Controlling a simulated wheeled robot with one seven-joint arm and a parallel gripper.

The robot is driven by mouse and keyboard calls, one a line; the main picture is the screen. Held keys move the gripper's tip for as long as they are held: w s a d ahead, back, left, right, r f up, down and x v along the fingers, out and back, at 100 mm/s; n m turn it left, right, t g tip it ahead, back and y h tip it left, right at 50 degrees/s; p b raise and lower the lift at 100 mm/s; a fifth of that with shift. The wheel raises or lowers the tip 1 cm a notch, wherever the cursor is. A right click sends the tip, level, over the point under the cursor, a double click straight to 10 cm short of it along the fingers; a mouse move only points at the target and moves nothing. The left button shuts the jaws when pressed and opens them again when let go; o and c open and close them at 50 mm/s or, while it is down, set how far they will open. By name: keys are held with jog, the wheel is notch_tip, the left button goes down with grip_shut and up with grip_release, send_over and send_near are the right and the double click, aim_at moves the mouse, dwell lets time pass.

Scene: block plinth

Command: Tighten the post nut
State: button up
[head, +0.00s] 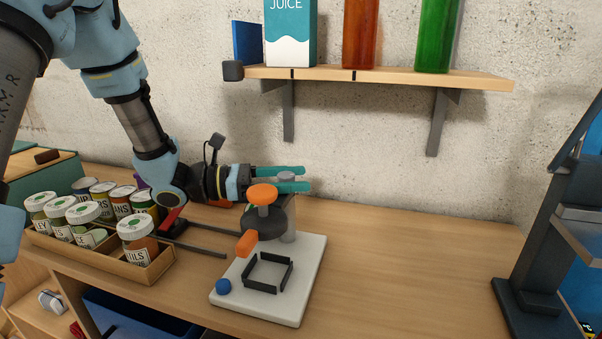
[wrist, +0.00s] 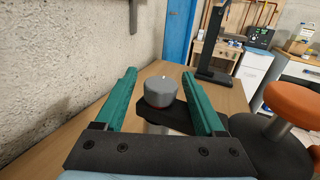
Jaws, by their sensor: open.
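A white base plate (head: 308,272) lies on the bench with a grey post (head: 288,222) at its far end. The post's round grey top (head: 287,175) sits between the fingers of my gripper (head: 306,178); one finger crosses in front of it. In the wrist view the grey top (wrist: 160,92) stands between the teal fingers (wrist: 159,76) with gaps on both sides. My gripper is open and level. An orange knob (head: 262,193) stands on a stem above a dark round part (head: 264,226) beside the post. I cannot tell which part is the nut.
A tray of jars and cans (head: 155,268) stands left. A shelf (head: 400,78) hangs above. The bench right of the plate is clear.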

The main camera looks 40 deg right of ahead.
jog(key=shift+x, duration=0.85)
jog(key=shift+c, duration=0.2)
grip_shut()
